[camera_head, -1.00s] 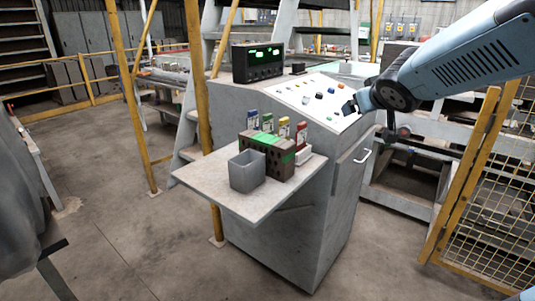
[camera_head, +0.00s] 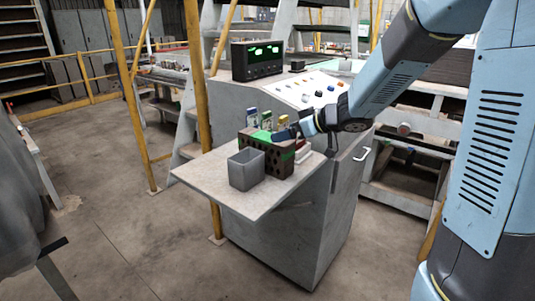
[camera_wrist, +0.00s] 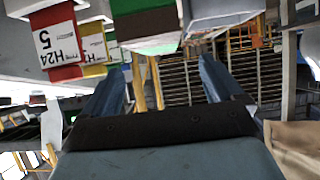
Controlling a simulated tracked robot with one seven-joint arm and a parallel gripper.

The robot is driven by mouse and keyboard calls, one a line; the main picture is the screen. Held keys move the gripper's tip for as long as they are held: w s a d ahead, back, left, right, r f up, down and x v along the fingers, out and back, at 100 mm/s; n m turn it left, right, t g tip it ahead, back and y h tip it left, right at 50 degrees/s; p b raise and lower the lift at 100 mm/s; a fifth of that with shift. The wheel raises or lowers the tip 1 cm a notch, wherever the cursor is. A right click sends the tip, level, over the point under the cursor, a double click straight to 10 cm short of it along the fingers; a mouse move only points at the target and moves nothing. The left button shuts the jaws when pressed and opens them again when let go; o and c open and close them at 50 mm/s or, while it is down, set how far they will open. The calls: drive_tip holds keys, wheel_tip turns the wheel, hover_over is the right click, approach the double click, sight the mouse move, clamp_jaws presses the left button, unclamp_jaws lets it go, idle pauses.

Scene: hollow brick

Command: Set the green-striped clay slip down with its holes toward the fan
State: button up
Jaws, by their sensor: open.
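The green-striped clay slip is a dark brown block (camera_head: 257,157) with rows of holes in its front face and bright green bands on its top and right end. It rests on the grey side shelf (camera_head: 215,183). The wrist view shows its brown and green surface (camera_wrist: 146,24) at the top, beyond the fingertips. My gripper (camera_head: 284,133) is just above and behind the block's right end. In the wrist view its two blue fingers (camera_wrist: 160,78) are spread with nothing between them. I cannot pick out a fan in these frames.
The shelf's front left is bare. A sloped button panel (camera_head: 308,91) rises behind.

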sight(268, 136)
drive_tip(key=shift+x, duration=4.35)
drive_tip(key=shift+w, duration=0.1)
drive_tip(key=c, duration=1)
drive_tip(key=shift+r, duration=0.15)
drive_tip(key=shift+c, duration=0.8)
